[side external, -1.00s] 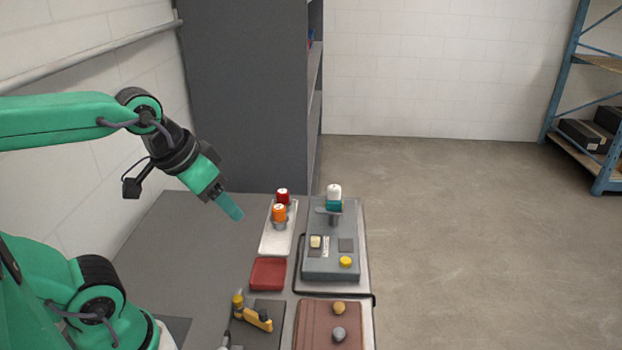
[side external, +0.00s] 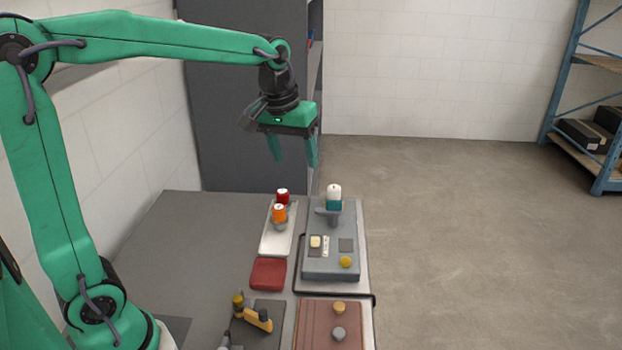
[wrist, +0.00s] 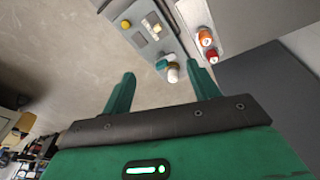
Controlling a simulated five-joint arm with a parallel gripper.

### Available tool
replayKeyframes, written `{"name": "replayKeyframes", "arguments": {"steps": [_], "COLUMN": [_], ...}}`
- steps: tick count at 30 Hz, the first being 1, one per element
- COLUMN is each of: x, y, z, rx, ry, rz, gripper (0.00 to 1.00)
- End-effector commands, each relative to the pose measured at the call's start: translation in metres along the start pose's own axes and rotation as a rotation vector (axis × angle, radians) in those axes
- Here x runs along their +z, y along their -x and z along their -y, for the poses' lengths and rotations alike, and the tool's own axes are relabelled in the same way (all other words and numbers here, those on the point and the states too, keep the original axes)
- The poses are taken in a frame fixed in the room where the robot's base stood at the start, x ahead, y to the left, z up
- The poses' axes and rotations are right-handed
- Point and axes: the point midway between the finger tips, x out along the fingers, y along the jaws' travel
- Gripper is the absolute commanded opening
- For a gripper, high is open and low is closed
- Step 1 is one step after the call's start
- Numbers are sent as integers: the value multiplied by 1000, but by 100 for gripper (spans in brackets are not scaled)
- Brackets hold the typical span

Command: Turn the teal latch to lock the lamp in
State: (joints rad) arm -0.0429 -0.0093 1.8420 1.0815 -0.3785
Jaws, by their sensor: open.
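The lamp (side external: 334,190), a white rounded cap, stands upright at the far end of a grey panel box (side external: 318,269). A teal part (side external: 334,205), which looks like the latch, sits around its base; its exact turn is too small to tell. In the wrist view the white lamp (wrist: 173,73) and teal part (wrist: 161,64) show between and beyond the fingertips. My gripper (side external: 296,164) is open and empty, fingers pointing down, above and left of the lamp in the side view, touching nothing.
A white tray (side external: 272,245) holds a red lamp (side external: 283,195) and an orange lamp (side external: 279,213), left of the panel. The table's left part is clear.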

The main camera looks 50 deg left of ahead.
Motion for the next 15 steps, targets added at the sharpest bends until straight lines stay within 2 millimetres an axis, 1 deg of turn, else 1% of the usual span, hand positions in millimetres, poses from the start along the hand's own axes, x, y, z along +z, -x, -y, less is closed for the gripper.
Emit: {"name": "replayKeyframes", "arguments": {"steps": [1, 6, 11, 15], "x": [-10, -38, -62, -81], "y": [-7, -29, -53, -78], "z": [-3, -10, -16, -20], "rx": [-7, -27, -48, -69], "ry": [22, 94, 162, 222], "rz": [15, 56, 93, 125], "gripper": [60, 60, 60, 60]}}
